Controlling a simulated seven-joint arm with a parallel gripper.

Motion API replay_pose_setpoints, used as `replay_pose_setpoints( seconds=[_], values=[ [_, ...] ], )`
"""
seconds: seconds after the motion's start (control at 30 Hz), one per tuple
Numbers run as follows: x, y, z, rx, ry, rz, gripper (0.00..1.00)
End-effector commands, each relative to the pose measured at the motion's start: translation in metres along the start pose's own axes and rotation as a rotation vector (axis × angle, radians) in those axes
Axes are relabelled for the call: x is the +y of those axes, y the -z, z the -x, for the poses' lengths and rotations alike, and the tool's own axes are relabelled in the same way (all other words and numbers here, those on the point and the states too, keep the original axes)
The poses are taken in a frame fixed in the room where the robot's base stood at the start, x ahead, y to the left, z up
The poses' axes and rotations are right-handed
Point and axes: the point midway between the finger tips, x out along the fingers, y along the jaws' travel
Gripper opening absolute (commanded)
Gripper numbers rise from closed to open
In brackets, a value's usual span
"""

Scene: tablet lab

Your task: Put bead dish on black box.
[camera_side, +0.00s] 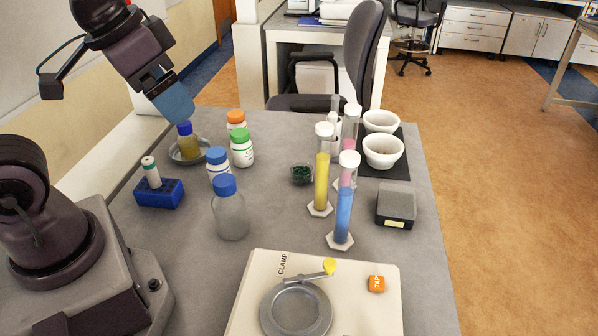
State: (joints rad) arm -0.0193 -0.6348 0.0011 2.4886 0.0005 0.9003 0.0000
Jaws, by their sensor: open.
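The bead dish (301,175) is a small clear dish with dark green beads, standing on the grey table left of the yellow cylinder. The black box (396,200) is a low dark box with a grey top and a yellow label on its front, at the right of the table; its top is bare. My gripper (180,115) has blue fingers and is open. It is at the back left, just above a blue-capped bottle with yellow contents, well away from the dish and the box. The gap between its fingers is hidden from this side.
Tall capped cylinders (322,170) stand between the dish and the box. White mortars (383,150) sit on a dark mat behind the box. Several capped bottles (231,210) stand left of the dish. A clamp plate (362,313) fills the front. Table is clear around the dish's front.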

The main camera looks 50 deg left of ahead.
Motion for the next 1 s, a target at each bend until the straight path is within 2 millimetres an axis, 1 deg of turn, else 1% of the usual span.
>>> replay_pose_setpoints(
  seconds=[0.03, 0.1, 0.17, 0.27, 0.37, 0.47, 0.57, 0.6, 0.8, 0.9, 0.93, 1.0],
  values=[
    [-0.002, 0.006, -0.010, -0.052, 0.003, 0.011, 0.92],
    [-0.006, 0.019, -0.022, -0.111, 0.006, 0.027, 0.92],
    [-0.009, 0.032, -0.035, -0.159, 0.009, 0.047, 0.92],
    [-0.016, 0.055, -0.058, -0.227, 0.014, 0.089, 0.92],
    [-0.024, 0.078, -0.086, -0.286, 0.022, 0.141, 0.92],
    [-0.034, 0.099, -0.119, -0.340, 0.033, 0.199, 0.92],
    [-0.044, 0.117, -0.158, -0.389, 0.047, 0.262, 0.92],
    [-0.048, 0.123, -0.174, -0.405, 0.054, 0.290, 0.92],
    [-0.069, 0.146, -0.256, -0.459, 0.090, 0.432, 0.92],
    [-0.077, 0.157, -0.286, -0.456, 0.106, 0.498, 0.92],
    [-0.079, 0.162, -0.292, -0.449, 0.111, 0.519, 0.92],
    [-0.081, 0.176, -0.298, -0.418, 0.116, 0.558, 0.92]
  ],
)
